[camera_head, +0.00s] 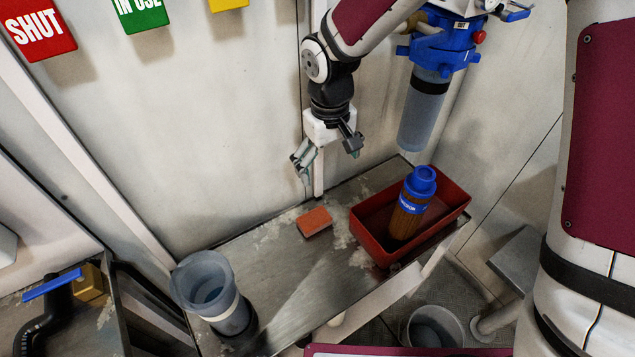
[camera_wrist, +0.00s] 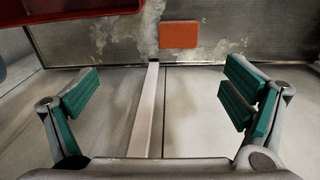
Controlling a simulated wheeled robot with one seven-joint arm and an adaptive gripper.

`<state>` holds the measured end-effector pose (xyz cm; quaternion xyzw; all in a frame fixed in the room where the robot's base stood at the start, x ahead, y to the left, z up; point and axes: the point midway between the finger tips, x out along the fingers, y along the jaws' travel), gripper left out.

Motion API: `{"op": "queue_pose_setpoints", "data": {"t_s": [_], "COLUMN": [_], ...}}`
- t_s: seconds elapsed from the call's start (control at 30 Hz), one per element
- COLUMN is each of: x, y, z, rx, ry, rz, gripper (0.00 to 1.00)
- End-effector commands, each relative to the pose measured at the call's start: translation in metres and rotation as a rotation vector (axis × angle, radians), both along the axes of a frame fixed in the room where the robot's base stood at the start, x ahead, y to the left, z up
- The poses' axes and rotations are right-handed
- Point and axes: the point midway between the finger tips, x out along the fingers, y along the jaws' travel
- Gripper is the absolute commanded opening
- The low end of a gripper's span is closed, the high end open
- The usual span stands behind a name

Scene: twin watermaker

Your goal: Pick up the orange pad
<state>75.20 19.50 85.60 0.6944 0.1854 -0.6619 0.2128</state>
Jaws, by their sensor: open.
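The orange pad (camera_head: 314,221) is a small flat block lying on the metal bench (camera_head: 270,262), left of the red tray. It also shows in the wrist view (camera_wrist: 179,34) near the top middle, beyond my fingers. My gripper (camera_head: 327,158) hangs above the back edge of the bench, with its fingers spread wide. In the wrist view my gripper (camera_wrist: 162,100) shows teal finger pads far apart with nothing between them. The pad is apart from the fingers.
A red tray (camera_head: 460,205) holding a brown bottle with a blue cap (camera_head: 412,205) stands right of the pad. A blue-clear housing (camera_head: 423,115) hangs from the wall above it. A translucent cup (camera_head: 210,290) stands at the bench's left end. The wall is close behind my gripper.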

Motion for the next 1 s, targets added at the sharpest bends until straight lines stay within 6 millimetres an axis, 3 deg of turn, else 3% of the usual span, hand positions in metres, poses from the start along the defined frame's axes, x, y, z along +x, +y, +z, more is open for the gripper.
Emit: {"op": "queue_pose_setpoints", "data": {"t_s": [0.03, 0.17, 0.37, 0.7, 1.0], "x": [0.004, 0.006, 0.006, 0.005, 0.005], "y": [0.011, 0.028, 0.036, 0.036, 0.035], "z": [-0.024, -0.055, -0.077, -0.136, -0.155], "rx": [0.005, 0.017, 0.022, 0.022, 0.023], "ry": [0.02, 0.047, 0.059, 0.059, 0.057], "rz": [0.019, 0.045, 0.059, 0.059, 0.058], "gripper": [0.94, 0.94, 0.94, 0.94, 0.94]}}
